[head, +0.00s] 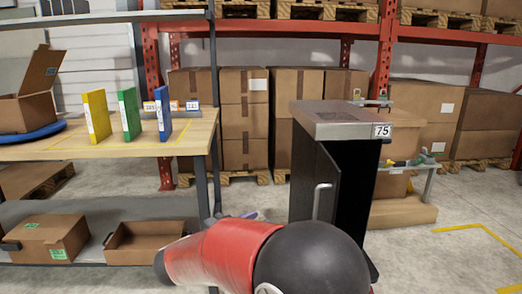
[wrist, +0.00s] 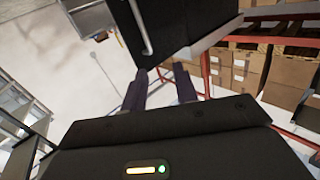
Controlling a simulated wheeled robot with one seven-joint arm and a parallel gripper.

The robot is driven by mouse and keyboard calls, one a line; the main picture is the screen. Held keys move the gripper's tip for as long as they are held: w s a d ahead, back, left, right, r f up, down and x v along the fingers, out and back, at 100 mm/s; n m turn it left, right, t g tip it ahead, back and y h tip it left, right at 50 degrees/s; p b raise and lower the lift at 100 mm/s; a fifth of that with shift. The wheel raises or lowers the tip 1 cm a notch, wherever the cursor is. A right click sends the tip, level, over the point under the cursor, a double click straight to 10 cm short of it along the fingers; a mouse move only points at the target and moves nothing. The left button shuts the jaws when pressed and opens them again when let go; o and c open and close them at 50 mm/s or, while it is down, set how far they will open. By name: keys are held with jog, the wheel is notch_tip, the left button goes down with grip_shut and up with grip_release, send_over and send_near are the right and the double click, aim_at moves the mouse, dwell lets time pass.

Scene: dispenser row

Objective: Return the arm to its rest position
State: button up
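My arm (head: 235,255) shows in the head view as a red and black link at the bottom centre, in front of the dark cabinet. My gripper is hidden in the head view. In the wrist view my gripper (wrist: 161,88) has its two dark fingers apart, with pale floor between them and nothing held. The wrist view is tilted. The dark cabinet (wrist: 180,22) with its silver handle (wrist: 140,28) is beyond the fingertips, and I see no contact.
The cabinet (head: 345,122), marked 75, stands right of centre with its door seemingly ajar. A wooden workbench (head: 60,152) at left holds yellow, green and blue binders and an open box. Boxed pallets line the back. Floor at right (head: 430,262) is clear.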

jog(key=d+r+n+t+y, duration=0.35)
jog(key=r+n+y, duration=0.55)
jog(key=y, duration=0.5)
jog(key=s+d+f+g, duration=0.3)
jog(key=s+d+f, duration=0.1)
jog(key=s, duration=0.4)
jog(key=s+d+f+g, duration=0.3)
jog(key=s+d+f, duration=0.2)
jog(key=s, duration=0.4)
jog(key=s+d+f+n+g+h, duration=0.1)
jog(key=s+d+f+g, duration=0.3)
jog(key=s, duration=0.5)
jog(key=shift+s+d+f, duration=0.25)
jog(key=shift+d, duration=0.15)
